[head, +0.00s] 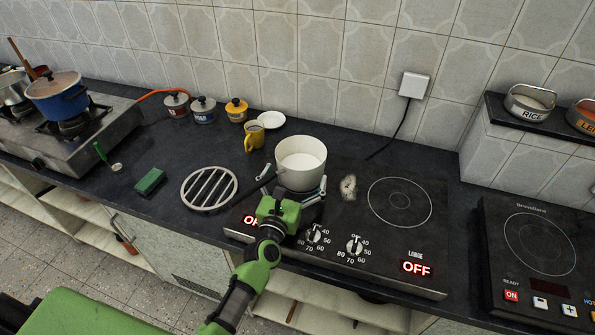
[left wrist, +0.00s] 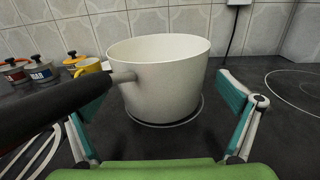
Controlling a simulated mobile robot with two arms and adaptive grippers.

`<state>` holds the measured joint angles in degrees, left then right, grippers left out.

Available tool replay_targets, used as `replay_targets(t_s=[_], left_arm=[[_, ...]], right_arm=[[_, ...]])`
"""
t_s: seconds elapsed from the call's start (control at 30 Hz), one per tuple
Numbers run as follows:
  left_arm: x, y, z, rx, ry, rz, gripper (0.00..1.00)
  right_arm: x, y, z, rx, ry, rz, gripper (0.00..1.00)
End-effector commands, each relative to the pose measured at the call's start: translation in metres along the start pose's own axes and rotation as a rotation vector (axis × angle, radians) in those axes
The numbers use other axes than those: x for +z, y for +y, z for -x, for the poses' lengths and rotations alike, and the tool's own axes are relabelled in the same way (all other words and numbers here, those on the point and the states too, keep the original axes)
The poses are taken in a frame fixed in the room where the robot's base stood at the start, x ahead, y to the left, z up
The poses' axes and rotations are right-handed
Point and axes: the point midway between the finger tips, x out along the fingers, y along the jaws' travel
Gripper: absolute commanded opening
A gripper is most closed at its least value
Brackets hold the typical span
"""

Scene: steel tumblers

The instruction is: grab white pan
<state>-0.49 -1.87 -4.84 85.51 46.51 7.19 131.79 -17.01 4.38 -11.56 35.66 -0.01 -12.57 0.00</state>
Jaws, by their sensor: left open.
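The white pan (head: 301,163) stands upright on the left ring of the dark cooktop in the head view. Its black handle (head: 255,182) points left and toward the front. My left gripper (head: 298,196) is open and empty just in front of the pan. In the left wrist view the pan (left wrist: 160,75) is straight ahead, beyond and between the two spread fingers (left wrist: 160,122). The black handle (left wrist: 50,108) crosses over the left finger in that view. I cannot tell whether they touch. My right gripper is not in view.
A round slotted metal trivet (head: 209,188) lies left of the pan. A yellow mug (head: 254,137) and white saucer (head: 271,119) stand behind it. The cooktop (head: 350,225) has a free ring on the right. A green sponge (head: 150,181) and several lidded jars are farther left.

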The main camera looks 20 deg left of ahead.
Motion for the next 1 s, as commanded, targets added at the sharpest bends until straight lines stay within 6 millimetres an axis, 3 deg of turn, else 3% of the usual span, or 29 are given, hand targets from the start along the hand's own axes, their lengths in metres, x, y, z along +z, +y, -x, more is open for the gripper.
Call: replay_targets(t_s=[0.13,0.4,0.63,1.0], left_arm=[[0.0007,0.0005,-0.0132,0.001,-0.001,-0.001,1.0],[0.0001,0.0005,-0.0151,0.001,-0.001,0.0,1.0],[0.0,0.0003,-0.0149,0.001,-0.001,0.0,0.4],[0.0056,0.0005,-0.0157,0.003,-0.007,0.0,0.4]], right_arm=[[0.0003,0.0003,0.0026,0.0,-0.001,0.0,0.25],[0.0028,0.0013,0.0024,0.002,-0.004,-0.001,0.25],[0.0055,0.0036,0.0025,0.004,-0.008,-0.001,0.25],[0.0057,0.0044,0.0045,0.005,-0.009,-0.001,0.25]])
